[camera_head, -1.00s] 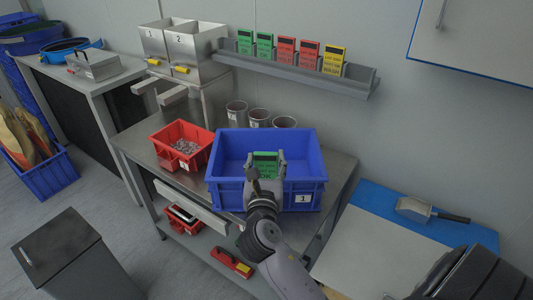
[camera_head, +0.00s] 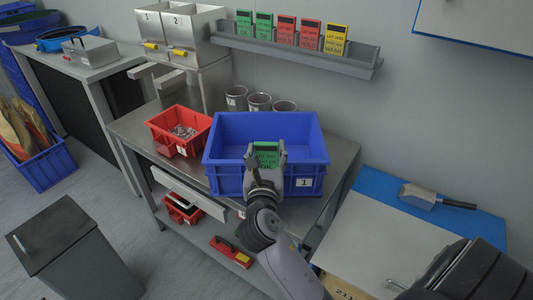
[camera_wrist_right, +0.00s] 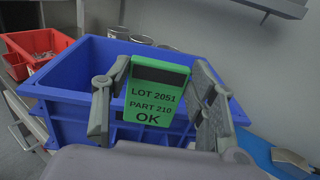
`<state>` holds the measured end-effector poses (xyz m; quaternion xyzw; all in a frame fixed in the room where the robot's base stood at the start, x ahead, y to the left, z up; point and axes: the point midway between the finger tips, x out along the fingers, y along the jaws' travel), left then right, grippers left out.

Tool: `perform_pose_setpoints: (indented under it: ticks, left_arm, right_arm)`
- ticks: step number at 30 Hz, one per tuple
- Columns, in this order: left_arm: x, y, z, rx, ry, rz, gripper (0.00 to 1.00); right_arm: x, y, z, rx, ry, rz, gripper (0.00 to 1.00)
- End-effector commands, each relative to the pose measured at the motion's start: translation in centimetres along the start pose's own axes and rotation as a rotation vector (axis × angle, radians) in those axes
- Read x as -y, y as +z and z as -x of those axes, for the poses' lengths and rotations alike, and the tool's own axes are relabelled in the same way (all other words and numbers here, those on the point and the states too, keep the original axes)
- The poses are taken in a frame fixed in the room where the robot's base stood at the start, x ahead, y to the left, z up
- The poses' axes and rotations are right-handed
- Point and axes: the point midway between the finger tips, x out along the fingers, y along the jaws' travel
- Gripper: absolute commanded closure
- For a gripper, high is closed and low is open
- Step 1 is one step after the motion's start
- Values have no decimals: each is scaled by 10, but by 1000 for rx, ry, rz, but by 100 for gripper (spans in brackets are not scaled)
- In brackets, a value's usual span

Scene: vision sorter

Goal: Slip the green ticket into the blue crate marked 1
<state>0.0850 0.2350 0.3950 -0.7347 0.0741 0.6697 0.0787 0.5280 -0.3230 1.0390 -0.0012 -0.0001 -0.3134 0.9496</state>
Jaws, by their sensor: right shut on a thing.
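The green ticket (camera_head: 265,157) is upright between the fingers of my right gripper (camera_head: 265,160). In the right wrist view the ticket (camera_wrist_right: 152,100) reads LOT 2051, PART 210, OK, and the right gripper's fingers (camera_wrist_right: 158,108) stand on both sides of it. The blue crate (camera_head: 225,178) with a white label 1 stands on the metal table. It also shows behind the ticket in the right wrist view (camera_wrist_right: 70,75). The ticket appears at the crate's front wall and overlaps it; its height over the rim is hard to tell. My left gripper is not in view.
A red bin (camera_head: 165,138) with small parts stands left of the crate. Several metal cups (camera_head: 259,103) stand behind it. A wall rack (camera_head: 290,58) holds two green, two red and one yellow ticket. A metal scoop (camera_head: 420,195) lies on the blue-edged surface at right.

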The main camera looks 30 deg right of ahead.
Motion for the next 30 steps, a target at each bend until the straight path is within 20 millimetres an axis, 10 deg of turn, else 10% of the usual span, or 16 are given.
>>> perform_pose_setpoints:
  ticks: [30]
  left_arm:
    - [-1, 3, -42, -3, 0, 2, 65]
  right_arm:
    - [0, -45, 0, 1, 0, 0, 67]
